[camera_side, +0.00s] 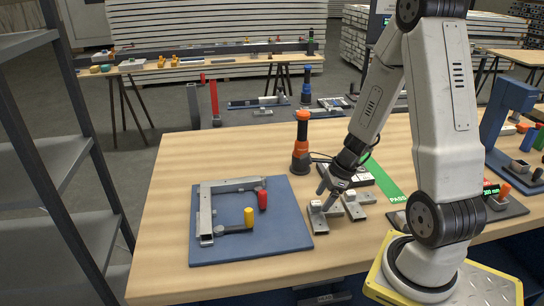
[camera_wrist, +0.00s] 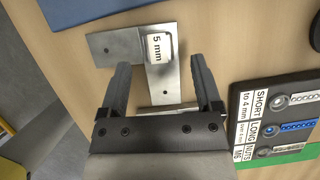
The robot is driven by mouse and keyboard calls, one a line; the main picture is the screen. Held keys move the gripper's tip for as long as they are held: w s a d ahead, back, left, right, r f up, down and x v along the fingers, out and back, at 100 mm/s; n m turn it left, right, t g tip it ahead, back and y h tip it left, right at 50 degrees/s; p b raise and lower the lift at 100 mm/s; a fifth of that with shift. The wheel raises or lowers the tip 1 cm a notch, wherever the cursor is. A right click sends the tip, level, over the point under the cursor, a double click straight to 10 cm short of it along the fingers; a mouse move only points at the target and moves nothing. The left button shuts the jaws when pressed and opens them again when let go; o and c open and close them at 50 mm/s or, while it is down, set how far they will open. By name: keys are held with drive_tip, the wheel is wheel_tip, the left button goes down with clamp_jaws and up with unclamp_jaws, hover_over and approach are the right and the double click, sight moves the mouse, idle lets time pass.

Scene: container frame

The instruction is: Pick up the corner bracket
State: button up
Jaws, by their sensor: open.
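A flat grey metal corner bracket (camera_wrist: 162,82) marked "5 mm" lies on the wooden table in the wrist view. My gripper (camera_wrist: 160,64) is open above it, with one finger on each side of one of its legs; whether they touch it I cannot tell. In the side view my gripper (camera_side: 327,190) points down over the bracket (camera_side: 325,223), close to it. Another bracket (camera_side: 355,208) lies just to its right. In the wrist view another metal edge (camera_wrist: 168,109) shows near the gripper body, mostly hidden.
A blue board (camera_side: 285,238) to the left holds a metal frame (camera_side: 205,213) with a red-handled (camera_side: 262,198) and a yellow-handled clamp (camera_side: 248,217). A labelled fastener tray (camera_wrist: 240,125) is close by. The table's front left is clear.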

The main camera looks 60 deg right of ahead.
drive_tip(key=shift+w+a+f, duration=0.15)
drive_tip(key=shift+w+f, duration=0.05)
drive_tip(key=shift+f, duration=0.45)
clamp_jaws()
